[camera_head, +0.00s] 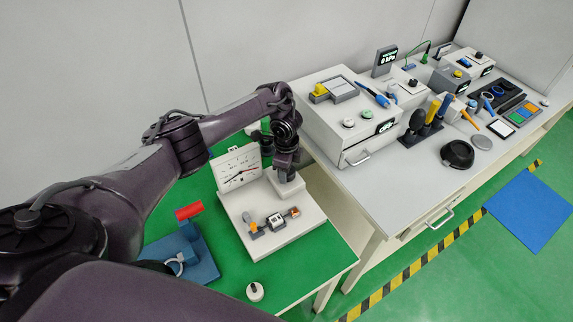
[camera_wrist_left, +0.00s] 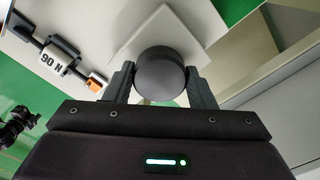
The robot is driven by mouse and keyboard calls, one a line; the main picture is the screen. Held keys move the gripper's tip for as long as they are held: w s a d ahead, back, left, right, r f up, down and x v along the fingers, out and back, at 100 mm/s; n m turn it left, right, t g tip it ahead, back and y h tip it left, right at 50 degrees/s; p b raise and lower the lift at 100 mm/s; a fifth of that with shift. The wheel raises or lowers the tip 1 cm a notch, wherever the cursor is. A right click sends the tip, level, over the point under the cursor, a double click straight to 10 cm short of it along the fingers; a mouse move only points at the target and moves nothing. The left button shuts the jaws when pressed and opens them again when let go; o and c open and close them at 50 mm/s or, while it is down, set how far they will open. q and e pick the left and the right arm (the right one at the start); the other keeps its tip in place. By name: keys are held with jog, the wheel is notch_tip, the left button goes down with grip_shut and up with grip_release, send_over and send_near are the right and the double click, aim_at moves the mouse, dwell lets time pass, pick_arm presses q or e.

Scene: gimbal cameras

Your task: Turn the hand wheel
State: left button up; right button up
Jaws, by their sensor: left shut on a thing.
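The hand wheel (camera_wrist_left: 160,75) is a dark grey round knob above a pale square block in the left wrist view. My left gripper (camera_wrist_left: 160,85) is shut on it, one finger on each side. In the head view my left gripper (camera_head: 287,172) points down over the white post (camera_head: 290,187) of the test stand, and its body hides the wheel. The stand's white base (camera_head: 279,239) carries a small gauge reading 90 N (camera_wrist_left: 55,60). A white dial with a needle (camera_head: 238,167) stands behind it. My right gripper is not in view.
A blue stand with a red cylinder (camera_head: 188,211) is left of the base, and a small white knob (camera_head: 255,291) is in front, on the green table top (camera_head: 316,258). A grey bench (camera_head: 410,167) with several instruments adjoins on the right.

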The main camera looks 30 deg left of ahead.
pick_arm(q)
jog(key=n+p, duration=0.1)
jog(key=n, duration=0.1)
jog(key=n+p, duration=0.1)
jog(key=n, duration=0.1)
jog(key=n+p, duration=0.1)
jog(key=n, duration=0.1)
jog(key=shift+w+r+n+p, duration=0.1)
jog(key=shift+r+n+p, duration=0.2)
jog(key=shift+r+p, duration=0.05)
jog(key=n+p, duration=0.2)
jog(key=n, duration=0.2)
jog(key=shift+f+n, duration=0.15)
jog(key=shift+n, duration=0.15)
jog(key=o, duration=1)
jog(key=shift+f, duration=0.1)
jog(key=shift+r+p, duration=0.65)
jog(key=shift+r, duration=3.25)
